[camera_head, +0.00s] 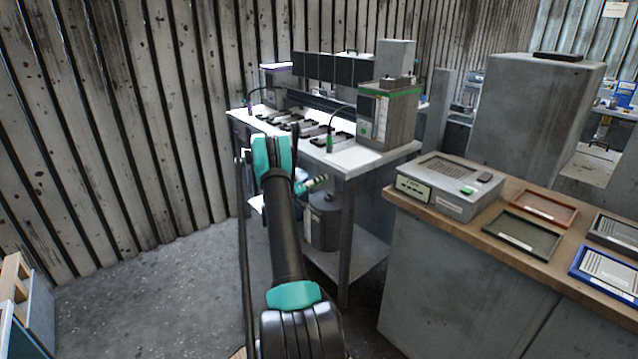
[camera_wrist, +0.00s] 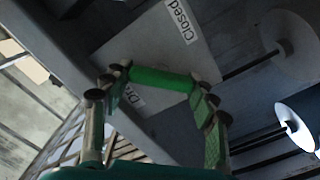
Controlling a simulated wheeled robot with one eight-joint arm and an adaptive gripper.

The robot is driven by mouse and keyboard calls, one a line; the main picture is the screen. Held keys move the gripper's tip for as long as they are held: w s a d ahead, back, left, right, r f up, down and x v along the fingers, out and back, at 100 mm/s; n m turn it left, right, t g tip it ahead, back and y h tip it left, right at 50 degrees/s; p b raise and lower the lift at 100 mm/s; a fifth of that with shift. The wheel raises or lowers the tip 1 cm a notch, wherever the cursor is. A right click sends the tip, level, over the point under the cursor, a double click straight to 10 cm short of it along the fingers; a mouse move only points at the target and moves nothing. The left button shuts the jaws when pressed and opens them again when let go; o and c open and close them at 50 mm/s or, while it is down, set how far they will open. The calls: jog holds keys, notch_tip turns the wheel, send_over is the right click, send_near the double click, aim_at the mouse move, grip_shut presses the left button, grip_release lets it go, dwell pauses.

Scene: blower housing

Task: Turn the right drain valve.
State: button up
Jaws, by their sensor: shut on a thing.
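In the wrist view a green bar-shaped valve handle (camera_wrist: 172,83) lies in front of a grey plate (camera_wrist: 150,55). The plate carries a "Closed" label (camera_wrist: 181,20) and a second label (camera_wrist: 133,97), partly hidden, that starts with "Dr". My gripper (camera_wrist: 160,86) is shut on the green handle, with one finger at each end of it. In the head view my arm reaches towards the underside of the white-topped bench (camera_head: 350,158).
A grey cylindrical vessel (camera_head: 322,228) stands under the bench, close to my arm. A bench leg (camera_head: 345,270) is just right of it. A wood-topped cabinet (camera_head: 440,270) with trays stands at the right.

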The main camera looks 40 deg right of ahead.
jog(key=n, duration=0.6)
jog(key=shift+w+f+n, duration=0.1)
jog(key=shift+f+n, duration=0.05)
jog(key=shift+n, duration=0.15)
dwell(0.5)
jog(key=o, duration=1.2)
jog(key=shift+c, duration=0.2)
jog(key=shift+a, duration=0.1)
jog(key=s+a, duration=0.1)
jog(key=a, duration=1.1)
